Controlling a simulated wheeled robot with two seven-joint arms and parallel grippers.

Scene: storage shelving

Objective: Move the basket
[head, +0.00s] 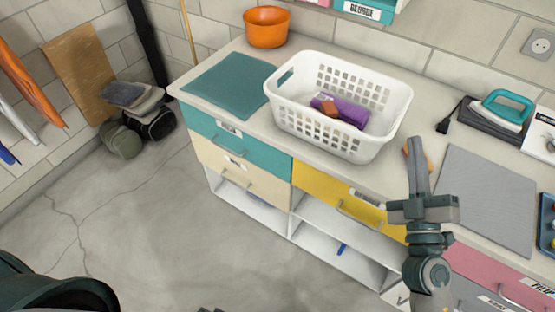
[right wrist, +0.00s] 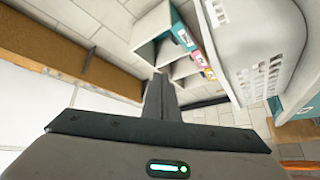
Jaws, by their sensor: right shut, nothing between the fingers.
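The white plastic basket (head: 340,107) stands upright on the counter in the head view, with a purple item (head: 345,112) and a small brown item inside it. Part of the basket also shows at the upper right of the right wrist view (right wrist: 265,45). My right gripper (head: 417,150) is in front of the counter, to the right of and below the basket. Its fingers are together and empty, apart from the basket. In the right wrist view the closed fingers (right wrist: 160,90) point upward. My left gripper is not in view.
A teal mat (head: 226,85) and an orange pot (head: 267,27) lie left of the basket. A grey mat (head: 485,195) and an iron (head: 505,110) are to the right. Drawers and open shelves (head: 340,240) are below the counter.

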